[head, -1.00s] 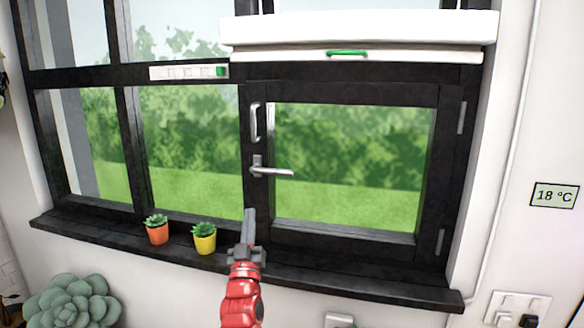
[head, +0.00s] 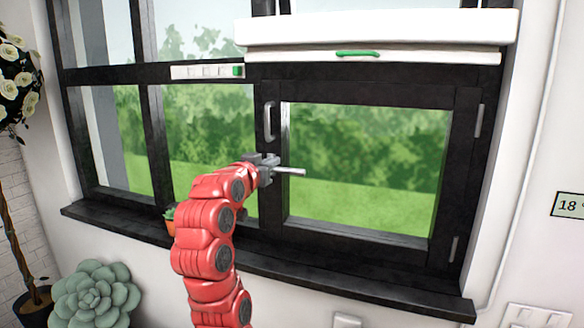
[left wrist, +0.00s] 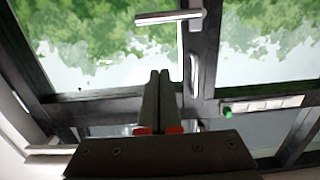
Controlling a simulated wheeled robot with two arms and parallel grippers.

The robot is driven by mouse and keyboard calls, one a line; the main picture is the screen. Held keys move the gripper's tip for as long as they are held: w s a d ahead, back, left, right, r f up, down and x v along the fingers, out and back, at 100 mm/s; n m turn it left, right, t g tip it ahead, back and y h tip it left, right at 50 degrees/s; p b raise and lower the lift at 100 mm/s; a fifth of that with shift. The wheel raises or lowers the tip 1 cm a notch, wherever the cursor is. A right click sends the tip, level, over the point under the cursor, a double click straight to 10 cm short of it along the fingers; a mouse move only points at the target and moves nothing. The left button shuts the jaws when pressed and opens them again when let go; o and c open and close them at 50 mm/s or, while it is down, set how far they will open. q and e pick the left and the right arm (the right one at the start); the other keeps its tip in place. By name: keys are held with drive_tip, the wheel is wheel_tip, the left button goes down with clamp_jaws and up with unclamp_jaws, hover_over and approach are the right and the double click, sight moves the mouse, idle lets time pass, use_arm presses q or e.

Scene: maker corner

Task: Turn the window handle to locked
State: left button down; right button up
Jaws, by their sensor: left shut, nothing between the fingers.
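The window handle (head: 291,171) is a silver lever on the dark frame of the right-hand sash (head: 464,165), and its lever points right, about level. In the left wrist view, which is upside down, the lever (left wrist: 160,18) lies near the top edge and points left. My left gripper (head: 272,162) is shut and empty, in front of the handle's base, which it hides in the head view. In the left wrist view its fingertips (left wrist: 158,73) show apart from the lever in the picture; I cannot tell the depth gap. My right gripper is not in view.
A vertical grey pull bar (head: 269,122) sits on the sash frame above the handle. A white blind (head: 380,32) hangs over the window top. A switch strip (head: 205,71) is on the crossbar. My arm hides most of the sill pots; one orange pot (head: 171,226) partly shows.

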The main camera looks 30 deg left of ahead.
use_arm(q)
drive_tip(key=shift+w, duration=0.1)
drive_tip(key=w+a+f+p, duration=0.1)
drive_tip(key=w+f+p, duration=0.1)
drive_tip(key=w, duration=0.3)
drive_tip(key=w+a+f+p, duration=0.1)
drive_tip(key=w+f+p, duration=0.1)
drive_tip(key=w+p, duration=0.3)
drive_tip(key=shift+w+a+f, duration=0.15)
drive_tip(key=shift+a+f, duration=0.05)
drive_tip(key=shift+a, duration=0.1)
